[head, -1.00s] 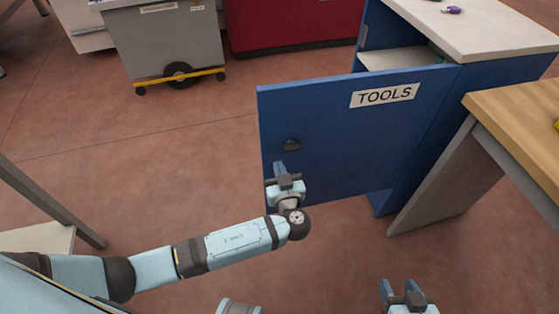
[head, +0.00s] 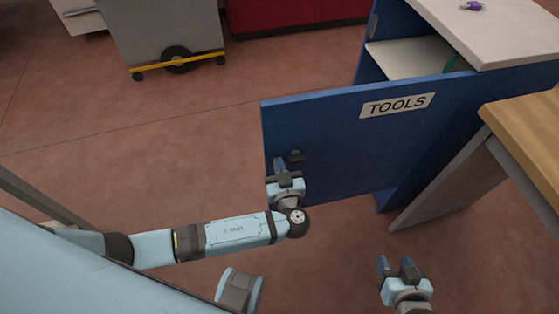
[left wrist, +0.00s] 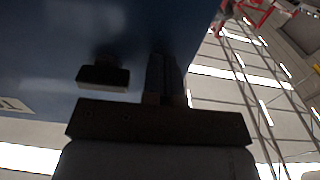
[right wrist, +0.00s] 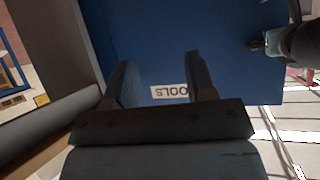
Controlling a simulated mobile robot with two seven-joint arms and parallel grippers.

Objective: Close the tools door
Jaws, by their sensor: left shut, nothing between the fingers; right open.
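The blue tools door (head: 345,140) stands wide open on the blue cabinet (head: 440,135), its TOOLS label (head: 397,105) facing me. A dark handle (head: 296,156) sits near its free left edge; it also shows in the left wrist view (left wrist: 103,78). My left gripper (head: 280,168) is shut and empty, fingertips at the door face just left of the handle. Whether they touch the door I cannot tell. My right gripper (head: 396,266) is open and empty, apart from the door, low in front of it. In the right wrist view the door (right wrist: 180,45) lies beyond its fingers.
A wooden-topped table (head: 530,130) stands right of the cabinet, close to the door's hinge side. A purple item (head: 472,6) lies on the cabinet's pale top. A grey wheeled bin (head: 165,35) and a red cabinet (head: 290,14) stand behind. The floor left of the door is clear.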

